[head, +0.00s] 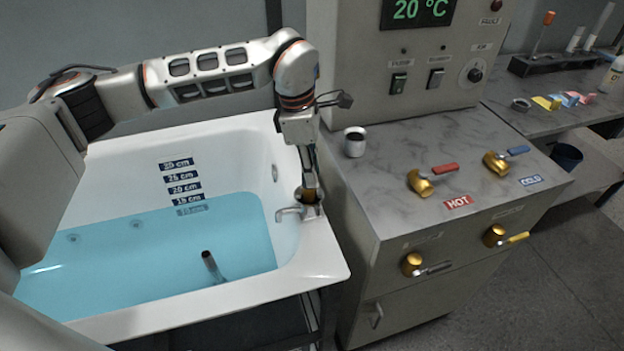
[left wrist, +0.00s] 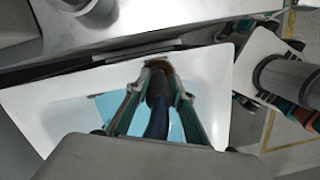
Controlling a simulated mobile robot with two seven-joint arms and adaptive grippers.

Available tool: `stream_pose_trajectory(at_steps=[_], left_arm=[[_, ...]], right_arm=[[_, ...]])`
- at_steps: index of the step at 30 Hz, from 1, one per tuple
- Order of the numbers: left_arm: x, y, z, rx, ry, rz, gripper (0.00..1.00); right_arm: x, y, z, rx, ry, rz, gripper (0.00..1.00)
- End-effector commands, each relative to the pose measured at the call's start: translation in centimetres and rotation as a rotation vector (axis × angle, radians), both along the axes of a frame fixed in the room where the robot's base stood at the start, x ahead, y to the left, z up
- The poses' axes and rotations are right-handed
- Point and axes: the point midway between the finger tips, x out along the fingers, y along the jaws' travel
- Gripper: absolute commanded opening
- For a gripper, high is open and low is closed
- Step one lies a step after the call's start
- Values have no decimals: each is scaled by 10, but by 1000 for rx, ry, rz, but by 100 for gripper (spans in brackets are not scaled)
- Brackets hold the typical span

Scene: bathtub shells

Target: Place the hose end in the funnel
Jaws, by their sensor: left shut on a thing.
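My left gripper (head: 309,183) points down over the tub's right rim, beside the faucet. In the left wrist view, its two fingers (left wrist: 160,82) are shut on a dark hose end (left wrist: 157,108). A brown-gold funnel-like piece (head: 307,196) sits on the rim at the fingertips. It also shows in the wrist view (left wrist: 160,64), just past the hose. The fingers hide much of the contact, so I cannot tell whether the hose is inside the funnel or only above it. My right gripper is not in view.
The white tub (head: 233,304) holds blue water, with a dark-topped pipe (head: 211,265) standing in it. The faucet (head: 289,211) is close to my gripper.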

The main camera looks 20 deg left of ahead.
Motion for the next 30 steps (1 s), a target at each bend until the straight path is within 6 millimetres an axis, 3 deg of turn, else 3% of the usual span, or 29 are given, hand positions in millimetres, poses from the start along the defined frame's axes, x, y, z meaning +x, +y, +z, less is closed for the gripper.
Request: stream_pose_trajectory(at_steps=[6,18,19,20,30], left_arm=[[0,0,-30,0,2,1,0],[0,0,-34,0,1,0,0],[0,0,-34,0,1,0,30],[0,0,-34,0,1,0,38],[0,0,-33,0,1,0,39]], right_arm=[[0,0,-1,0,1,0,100],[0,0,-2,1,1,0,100],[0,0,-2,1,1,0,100],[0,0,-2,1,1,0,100],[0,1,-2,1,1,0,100]])
